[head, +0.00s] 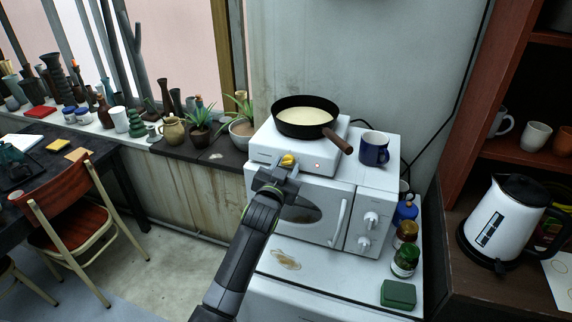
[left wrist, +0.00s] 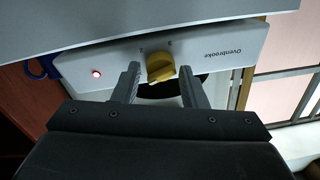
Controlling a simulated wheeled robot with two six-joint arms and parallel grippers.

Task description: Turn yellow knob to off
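The yellow knob (head: 288,160) is on the front face of a white hot plate (head: 262,152) that stands on a white microwave. In the left wrist view the knob (left wrist: 160,68) shows between my fingertips, its grip bar slightly tilted, with small marks printed around it. A red indicator light (head: 318,166) glows on the same panel; it also shows in the left wrist view (left wrist: 96,73). My left gripper (head: 283,172) is open, with one finger (left wrist: 160,82) on each side of the knob and small gaps visible. My right gripper is not in view.
A black frying pan (head: 304,117) with pale contents sits on the hot plate, its brown handle (head: 337,142) reaching over the front right. A blue mug (head: 373,149) stands right of it. The microwave (head: 335,202) is below. Potted plants (head: 243,123) stand left. A kettle (head: 505,222) is far right.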

